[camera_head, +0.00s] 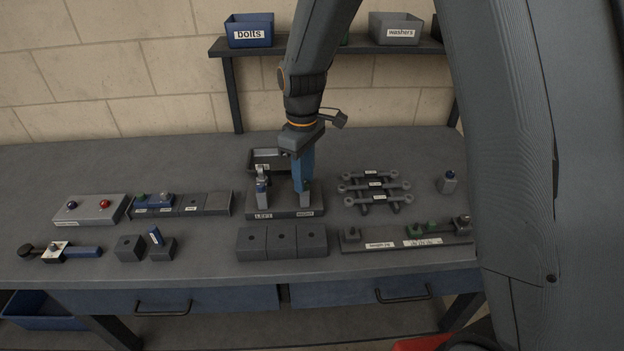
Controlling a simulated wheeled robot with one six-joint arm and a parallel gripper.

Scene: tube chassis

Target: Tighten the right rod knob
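A dark stand (286,212) with two label plates, LEFT and a partly legible one at the right, sits mid-bench. Its left post (262,190) is grey and blue and stands upright. Its right post (306,200) shows only at its lower part, as a grey block. My gripper (304,187) points down over this right post, with its blue lower part right above or around the top. The right rod knob is hidden behind my gripper. I cannot tell whether the fingers are apart or closed on it.
A dark tray (268,154) lies behind the stand. Three dark blocks (282,242) sit in front of it. A rack of wrenches (375,187) is at the right, and a small post (448,182) is beyond it. A switch box (90,208) is at the left.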

